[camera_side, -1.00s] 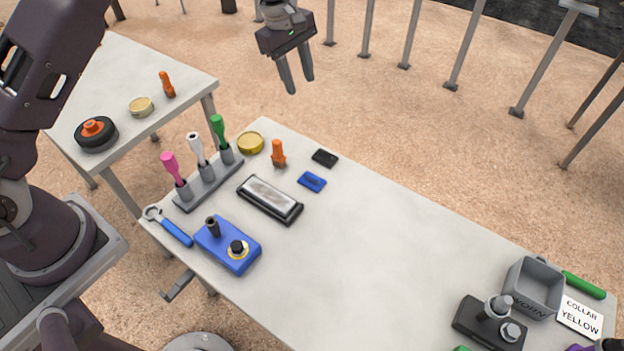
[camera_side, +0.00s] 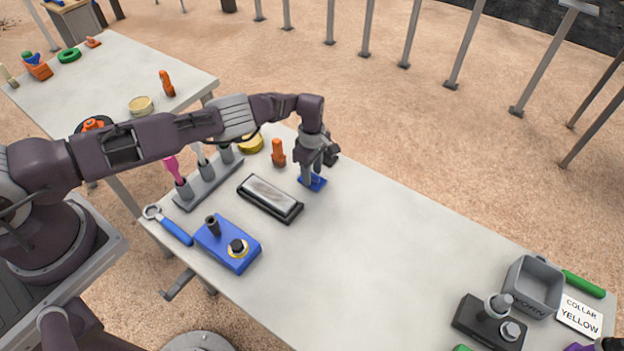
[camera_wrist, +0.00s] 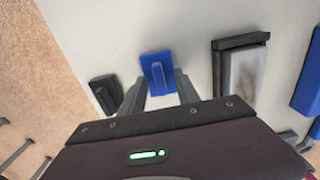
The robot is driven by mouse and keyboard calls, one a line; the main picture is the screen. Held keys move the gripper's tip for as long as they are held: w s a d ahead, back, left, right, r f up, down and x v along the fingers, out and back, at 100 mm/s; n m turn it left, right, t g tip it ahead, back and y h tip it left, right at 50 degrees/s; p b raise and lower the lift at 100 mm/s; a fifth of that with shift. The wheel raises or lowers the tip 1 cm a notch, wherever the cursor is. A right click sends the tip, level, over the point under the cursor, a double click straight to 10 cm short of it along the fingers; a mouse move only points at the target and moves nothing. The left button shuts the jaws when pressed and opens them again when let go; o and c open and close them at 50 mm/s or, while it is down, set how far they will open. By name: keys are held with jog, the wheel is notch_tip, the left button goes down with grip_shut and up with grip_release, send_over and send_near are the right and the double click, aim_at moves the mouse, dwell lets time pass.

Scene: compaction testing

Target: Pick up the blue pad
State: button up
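The blue pad (camera_side: 318,184) lies flat on the near table, partly hidden behind my fingers in the side view. In the wrist view the blue pad (camera_wrist: 157,66) shows a raised ridge along its middle. My gripper (camera_side: 311,181) points down over the pad, with its fingertips close to it. In the wrist view my gripper (camera_wrist: 161,80) has its two fingers apart, one on each side of the pad's ridge. It is open and I see no grip on the ridge. Whether the fingertips touch the pad is not clear.
A black pad (camera_wrist: 106,94) lies close on one side of the blue pad, and a black-framed stone (camera_side: 270,197) on the other. An orange peg (camera_side: 278,153) stands behind. A rack (camera_side: 209,187) with upright tools is at left. The table's middle is clear.

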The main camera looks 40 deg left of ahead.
grip_shut()
jog(key=shift+r, duration=0.1)
notch_tip(320, 180, up, 10)
dwell(0.5)
dwell(1.9)
